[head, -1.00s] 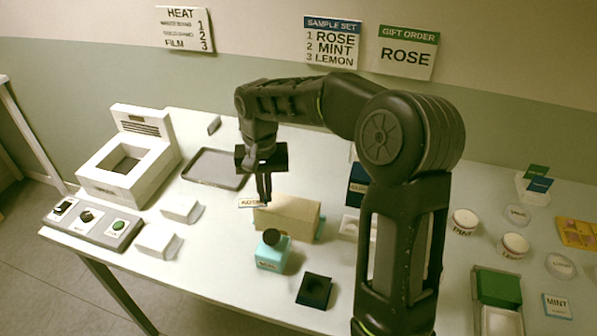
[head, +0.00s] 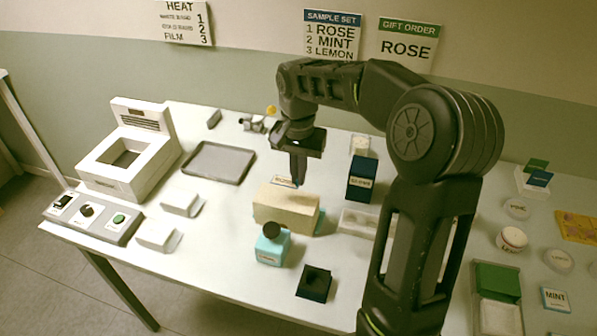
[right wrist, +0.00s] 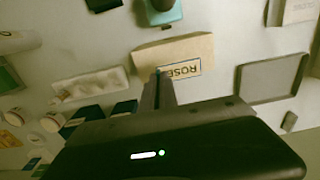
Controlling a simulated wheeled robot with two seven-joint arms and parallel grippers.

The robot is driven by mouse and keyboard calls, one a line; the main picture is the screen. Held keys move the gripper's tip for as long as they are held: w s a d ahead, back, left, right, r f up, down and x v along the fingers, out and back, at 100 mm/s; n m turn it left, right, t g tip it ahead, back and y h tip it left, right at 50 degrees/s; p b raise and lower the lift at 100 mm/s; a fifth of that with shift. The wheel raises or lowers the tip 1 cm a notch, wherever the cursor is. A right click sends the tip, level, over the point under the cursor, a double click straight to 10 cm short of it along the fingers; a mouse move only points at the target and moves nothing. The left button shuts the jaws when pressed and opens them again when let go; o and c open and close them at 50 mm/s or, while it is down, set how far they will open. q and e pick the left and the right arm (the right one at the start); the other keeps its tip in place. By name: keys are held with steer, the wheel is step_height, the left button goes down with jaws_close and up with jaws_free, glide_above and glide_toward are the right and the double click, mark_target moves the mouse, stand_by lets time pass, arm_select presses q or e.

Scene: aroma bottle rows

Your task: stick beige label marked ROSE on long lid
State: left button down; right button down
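The long beige lid (head: 285,211) lies mid-table, with a narrow blue-green strip at its right end. It also shows in the right wrist view (right wrist: 200,50). My right gripper (head: 297,183) points down at the lid's back edge, its fingers close together. A small beige label marked ROSE (head: 283,181) sticks out to the left from its fingertips. In the right wrist view the blue-edged label (right wrist: 183,69) overlaps the lid's edge; whether it touches the lid I cannot tell. My left gripper is not in view.
A teal bottle (head: 272,249) with a black cap stands just in front of the lid. A black square piece (head: 314,284) lies front right. A dark blue box (head: 362,179) and a white tray (head: 355,221) are to the right. A grey tray (head: 218,163) lies back left.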

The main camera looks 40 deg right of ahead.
mark_target(298, 200)
steer(key=shift+f+b, duration=1.55)
steer(key=shift+f, duration=1)
steer(key=shift+s+f, duration=0.1)
steer(key=shift+f, duration=0.35)
steer(key=c, duration=2.1)
jaws_free()
steer(key=o, duration=0.5)
steer(key=shift+r+p, duration=2.9)
steer(key=shift+r, duration=1.2)
